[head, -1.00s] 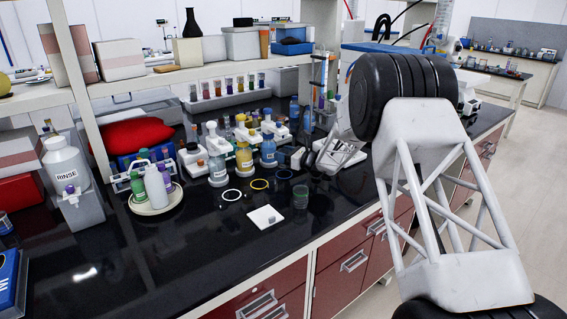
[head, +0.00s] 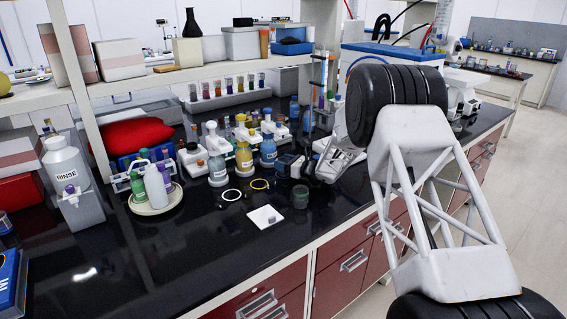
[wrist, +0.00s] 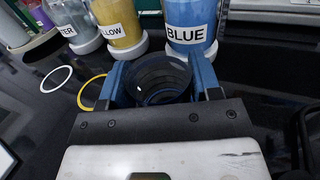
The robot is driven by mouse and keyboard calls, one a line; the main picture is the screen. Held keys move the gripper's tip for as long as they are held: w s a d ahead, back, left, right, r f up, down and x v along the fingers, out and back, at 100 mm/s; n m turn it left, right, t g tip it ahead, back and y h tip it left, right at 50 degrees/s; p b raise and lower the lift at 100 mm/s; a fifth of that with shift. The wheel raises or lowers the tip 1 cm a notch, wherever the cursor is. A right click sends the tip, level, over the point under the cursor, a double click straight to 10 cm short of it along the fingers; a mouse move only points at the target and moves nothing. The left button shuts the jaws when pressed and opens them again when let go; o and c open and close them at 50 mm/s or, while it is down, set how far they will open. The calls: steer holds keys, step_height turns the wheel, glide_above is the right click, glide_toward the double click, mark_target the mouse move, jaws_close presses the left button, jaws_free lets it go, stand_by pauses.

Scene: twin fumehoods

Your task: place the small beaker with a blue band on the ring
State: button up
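In the wrist view a dark round beaker mouth (wrist: 160,80) lies between the blue fingers of my gripper (wrist: 161,82). The fingers stand spread on both sides of it; any contact is hard to judge. A white ring (head: 231,195) and a yellow ring (head: 259,184) lie to the left. The third ring is hidden behind my gripper.
Bottles labelled yellow (wrist: 118,22) and blue (wrist: 190,22) stand close beyond my fingertips. The front left bench (head: 150,260) is clear.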

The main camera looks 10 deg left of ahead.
steer(key=o, duration=0.3)
steer(key=shift+o, duration=0.2)
steer(key=shift+r, duration=0.15)
steer(key=shift+d, duration=0.15)
steer(key=v, duration=1.1)
steer(key=shift+s+d, duration=0.15)
steer(key=shift+d, duration=0.2)
steer(key=shift+r, duration=0.15)
